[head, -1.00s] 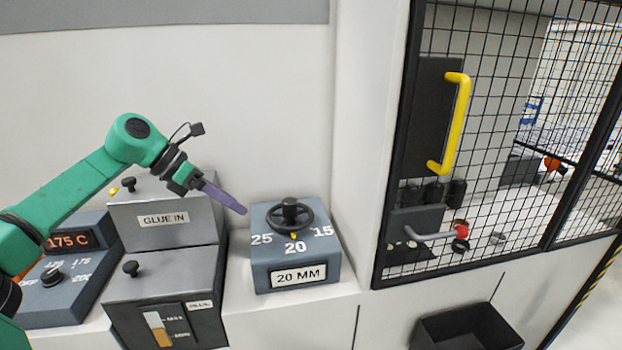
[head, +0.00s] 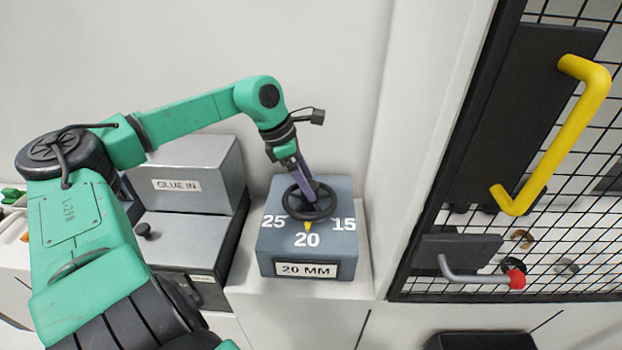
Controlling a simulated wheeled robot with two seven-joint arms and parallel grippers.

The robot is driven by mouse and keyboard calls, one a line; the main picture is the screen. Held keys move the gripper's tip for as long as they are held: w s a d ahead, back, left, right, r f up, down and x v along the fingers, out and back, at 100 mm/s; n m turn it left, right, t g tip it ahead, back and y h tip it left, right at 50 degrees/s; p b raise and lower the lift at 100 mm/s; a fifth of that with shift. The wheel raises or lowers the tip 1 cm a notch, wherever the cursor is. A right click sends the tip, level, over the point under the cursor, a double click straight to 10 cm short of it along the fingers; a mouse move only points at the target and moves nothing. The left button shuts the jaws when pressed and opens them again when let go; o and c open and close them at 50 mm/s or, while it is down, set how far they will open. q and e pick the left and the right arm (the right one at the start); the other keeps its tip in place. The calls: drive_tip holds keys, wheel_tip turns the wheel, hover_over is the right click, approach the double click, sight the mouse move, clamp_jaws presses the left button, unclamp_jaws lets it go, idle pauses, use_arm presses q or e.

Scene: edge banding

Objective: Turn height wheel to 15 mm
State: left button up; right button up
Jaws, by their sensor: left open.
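The height wheel (head: 323,210) is a dark handwheel on top of a blue-grey box (head: 270,243) in the head view. The box is marked 25, 20 and 15 from left to right, and its front plate (head: 306,270) reads 20 MM. A yellow pointer (head: 307,226) sits above the 20. My left gripper (head: 310,197) is open, with its purple fingers pointing down at the wheel's hub. The fingers hide part of the wheel, and I cannot tell whether they touch it. My right gripper is out of view.
The grey GLUE IN box (head: 190,165) stands left of the wheel box, partly behind my left arm. A black mesh guard with a yellow handle (head: 560,130) and a red-tipped lever (head: 480,278) stands at the right. A dark bin (head: 480,341) is at the bottom right.

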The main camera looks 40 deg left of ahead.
use_arm(q)
drive_tip(key=shift+x, duration=0.95)
drive_tip(key=shift+s, duration=0.2)
drive_tip(key=c, duration=0.3)
drive_tip(key=shift+w, duration=0.15)
clamp_jaws()
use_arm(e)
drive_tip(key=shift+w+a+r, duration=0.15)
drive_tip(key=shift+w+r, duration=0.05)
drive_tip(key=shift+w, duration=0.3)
